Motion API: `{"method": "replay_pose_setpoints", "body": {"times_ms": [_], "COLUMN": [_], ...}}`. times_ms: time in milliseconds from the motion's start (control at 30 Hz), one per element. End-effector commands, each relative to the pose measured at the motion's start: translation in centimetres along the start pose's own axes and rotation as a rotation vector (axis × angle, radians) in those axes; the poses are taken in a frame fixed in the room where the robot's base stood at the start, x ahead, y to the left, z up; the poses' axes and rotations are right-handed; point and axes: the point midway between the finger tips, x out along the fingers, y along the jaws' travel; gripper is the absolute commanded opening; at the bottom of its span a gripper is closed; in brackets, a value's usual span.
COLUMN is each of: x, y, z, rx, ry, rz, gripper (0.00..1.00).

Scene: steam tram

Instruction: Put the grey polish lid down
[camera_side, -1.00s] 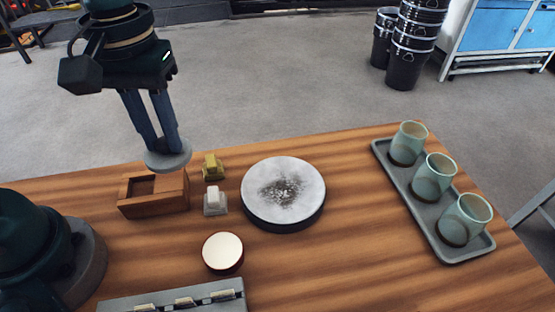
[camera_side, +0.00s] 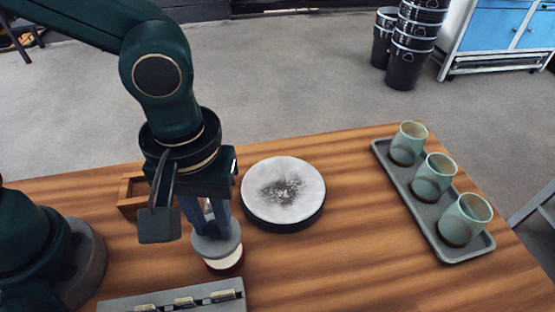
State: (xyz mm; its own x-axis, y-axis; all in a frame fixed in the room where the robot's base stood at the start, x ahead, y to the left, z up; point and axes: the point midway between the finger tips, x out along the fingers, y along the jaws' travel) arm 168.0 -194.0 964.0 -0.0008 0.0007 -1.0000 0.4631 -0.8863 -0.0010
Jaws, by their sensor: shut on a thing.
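My gripper (camera_side: 212,226) is shut on the grey polish lid (camera_side: 217,243), a flat round disc held roughly level below the fingers. The lid is over the small round tin (camera_side: 226,266) with a cream top and dark red side, near the front of the table. The lid hides much of the tin's top; a cream strip and red edge show below it. I cannot tell whether lid and tin touch.
A round pad with a smudged white top (camera_side: 284,188) sits to the right. A grey tray (camera_side: 448,250) holds three green cups further right. A wooden box (camera_side: 131,194) is partly hidden behind my arm. A grey case (camera_side: 175,301) lies at the front edge.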

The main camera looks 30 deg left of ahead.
Motion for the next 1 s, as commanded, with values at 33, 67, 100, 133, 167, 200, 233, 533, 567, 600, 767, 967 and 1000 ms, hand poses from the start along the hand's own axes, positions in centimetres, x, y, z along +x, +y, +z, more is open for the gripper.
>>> {"method": "replay_pose_setpoints", "body": {"times_ms": [33, 67, 100, 133, 167, 200, 233, 533, 567, 600, 767, 967, 1000], "x": [0.2, 0.3, 0.7, 1.1, 1.5, 2.1, 2.6, 3.8, 3.8, 3.8, 4.1, 4.3, 4.3], "y": [0.1, 0.2, 0.2, 0.2, 0.2, 0.1, 0.1, 0.2, 0.2, 0.2, 0.2, 0.2, 0.2], "z": [0.2, 0.2, 0.3, 0.3, 0.3, 0.3, 0.3, 0.2, 0.2, 0.2, 0.2, 0.2, 0.2], "rx": [0.002, 0.001, 0.000, -0.001, -0.001, -0.001, -0.001, 0.000, 0.000, 0.000, 0.000, 0.000, 0.000], "ry": [0.000, 0.000, -0.001, -0.001, -0.002, -0.002, -0.002, 0.001, 0.001, 0.001, 0.000, 0.000, 0.000], "rz": [-0.001, -0.001, -0.001, -0.003, -0.004, -0.005, -0.005, 0.002, 0.002, 0.002, 0.000, 0.001, 0.001], "gripper": [0.00, 0.00, 0.00, 0.00, 0.00, 0.00, 0.00, 0.00, 0.00, 0.00, 0.00, 0.57, 0.57]}}
